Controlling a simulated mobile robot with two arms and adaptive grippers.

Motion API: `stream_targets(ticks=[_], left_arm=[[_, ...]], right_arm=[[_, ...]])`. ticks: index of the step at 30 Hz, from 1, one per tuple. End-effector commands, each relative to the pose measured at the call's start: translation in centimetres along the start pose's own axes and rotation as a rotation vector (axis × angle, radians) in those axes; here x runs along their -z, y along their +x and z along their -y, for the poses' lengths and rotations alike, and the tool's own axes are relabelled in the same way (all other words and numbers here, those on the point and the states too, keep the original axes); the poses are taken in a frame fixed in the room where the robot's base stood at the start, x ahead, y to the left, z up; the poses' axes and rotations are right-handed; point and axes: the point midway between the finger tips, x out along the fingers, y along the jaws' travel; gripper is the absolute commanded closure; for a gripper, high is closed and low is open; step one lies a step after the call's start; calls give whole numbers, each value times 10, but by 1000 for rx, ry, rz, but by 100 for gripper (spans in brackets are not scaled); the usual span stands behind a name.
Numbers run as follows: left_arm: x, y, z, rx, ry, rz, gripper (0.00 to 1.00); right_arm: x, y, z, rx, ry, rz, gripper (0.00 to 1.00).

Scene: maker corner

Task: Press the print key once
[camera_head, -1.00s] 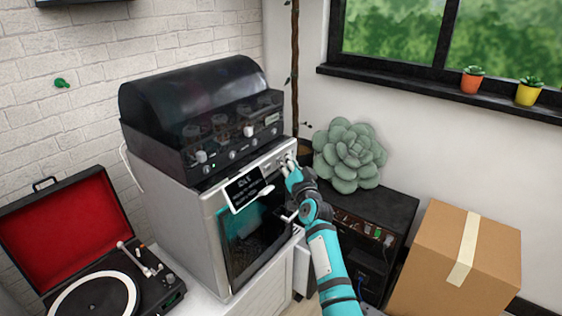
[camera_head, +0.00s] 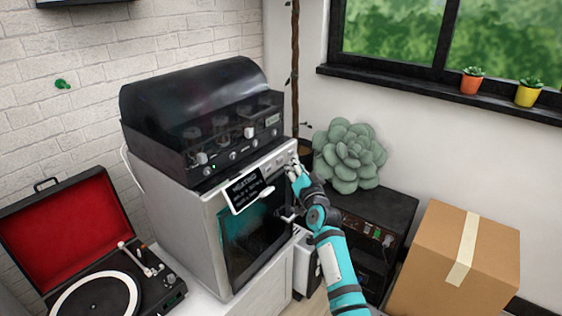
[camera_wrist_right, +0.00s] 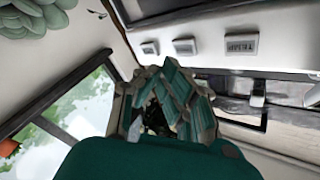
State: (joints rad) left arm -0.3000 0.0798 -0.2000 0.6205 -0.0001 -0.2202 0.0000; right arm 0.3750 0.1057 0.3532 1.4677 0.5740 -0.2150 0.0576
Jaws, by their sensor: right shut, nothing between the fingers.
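The grey printer (camera_head: 180,215) stands on a white cabinet, with a dark glass door and a tilted black display (camera_head: 246,192) that reads "HEATING" over smaller, unreadable lines. Its key panel (camera_head: 278,162) is at the upper right of the front. The right wrist view shows several keys in a row: a labelled key (camera_wrist_right: 241,44), a middle key (camera_wrist_right: 185,47) and another key (camera_wrist_right: 150,48). The labels are too small to read surely. My right gripper (camera_head: 294,169) is shut and empty, just right of the panel; in the wrist view its fingers (camera_wrist_right: 170,95) appear apart from the keys. My left gripper is out of view.
A black machine with a smoked lid (camera_head: 200,100) sits on top of the printer. A red-lined record player (camera_head: 95,260) is at the left. A succulent (camera_head: 349,155) on a dark cabinet (camera_head: 385,205) and a cardboard box (camera_head: 440,270) stand to the right.

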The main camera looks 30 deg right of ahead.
Motion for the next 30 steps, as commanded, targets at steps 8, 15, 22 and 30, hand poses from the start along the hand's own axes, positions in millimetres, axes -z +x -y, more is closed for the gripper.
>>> stream_targets(ticks=[8, 15, 22, 30], left_arm=[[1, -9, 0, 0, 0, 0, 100], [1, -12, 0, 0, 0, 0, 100], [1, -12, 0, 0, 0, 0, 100], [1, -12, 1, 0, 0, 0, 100]], right_arm=[[14, -23, -12, 0, -3, 0, 100], [20, -37, -19, 0, -1, 0, 100], [21, -37, -19, 1, 0, 0, 100], [21, -37, -19, 1, 0, 0, 100]])
